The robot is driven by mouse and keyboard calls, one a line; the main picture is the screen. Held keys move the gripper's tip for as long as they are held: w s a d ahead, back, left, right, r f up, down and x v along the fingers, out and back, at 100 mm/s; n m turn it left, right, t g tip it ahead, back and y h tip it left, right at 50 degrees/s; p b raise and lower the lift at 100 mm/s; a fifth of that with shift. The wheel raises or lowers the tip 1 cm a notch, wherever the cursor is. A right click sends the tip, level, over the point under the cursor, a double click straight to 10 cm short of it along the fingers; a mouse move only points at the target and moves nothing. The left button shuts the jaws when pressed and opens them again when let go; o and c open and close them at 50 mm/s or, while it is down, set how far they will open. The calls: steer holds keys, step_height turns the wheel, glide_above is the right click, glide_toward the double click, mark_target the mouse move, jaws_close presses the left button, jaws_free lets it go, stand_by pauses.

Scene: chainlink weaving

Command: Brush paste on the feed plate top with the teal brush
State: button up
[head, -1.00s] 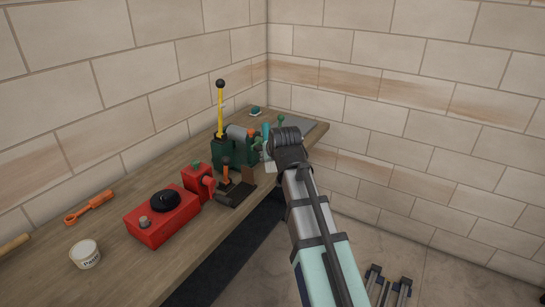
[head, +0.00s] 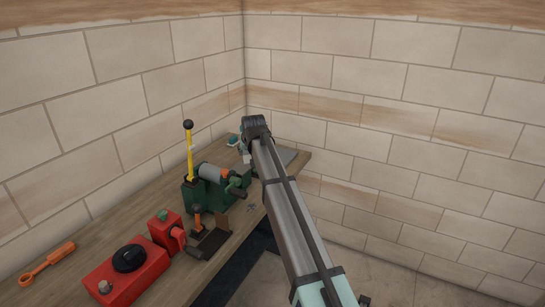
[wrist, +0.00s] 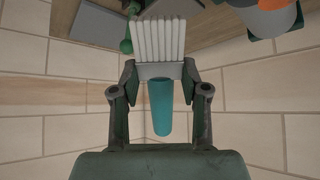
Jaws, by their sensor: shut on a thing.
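In the wrist view my gripper (wrist: 160,72) is shut on the teal brush (wrist: 161,105). Its fingers press the pale base of the bristles from both sides. The white bristles point to the top of the picture, toward the bench, and the teal handle points back toward my palm. In the head view my arm hides most of the gripper and brush, near the far end of the bench. I cannot tell for sure which part is the feed plate.
A green machine (head: 200,193) with a yellow lever (head: 189,155) and a grey roller stands left of my arm. Red boxes (head: 128,275) and an orange tool (head: 48,261) lie nearer. Brick walls close the corner behind the bench.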

steer(key=w+a+f, duration=0.1)
steer(key=w+a, duration=0.6)
steer(key=shift+f+b, duration=0.45)
steer(key=shift+f, duration=2.75)
steer(key=shift+f, duration=0.4)
steer(key=shift+w+d+r+b, duration=0.1)
steer(key=shift+w+d+b, duration=0.25)
steer(key=shift+w, duration=0.25)
steer(key=shift+w+d+f+b, duration=0.1)
steer(key=shift+w+d+b, duration=0.1)
steer(key=shift+w+d, duration=0.3)
steer(key=shift+w+d+f+b, duration=0.15)
steer(key=shift+w+d, duration=0.1)
steer(key=shift+w, duration=0.4)
steer(key=w+d, duration=0.2)
steer(key=w, duration=0.1)
steer(key=w+d+b, duration=0.1)
steer(key=w, duration=0.1)
steer(key=shift+r, duration=0.15)
steer(key=shift+s+a, duration=0.1)
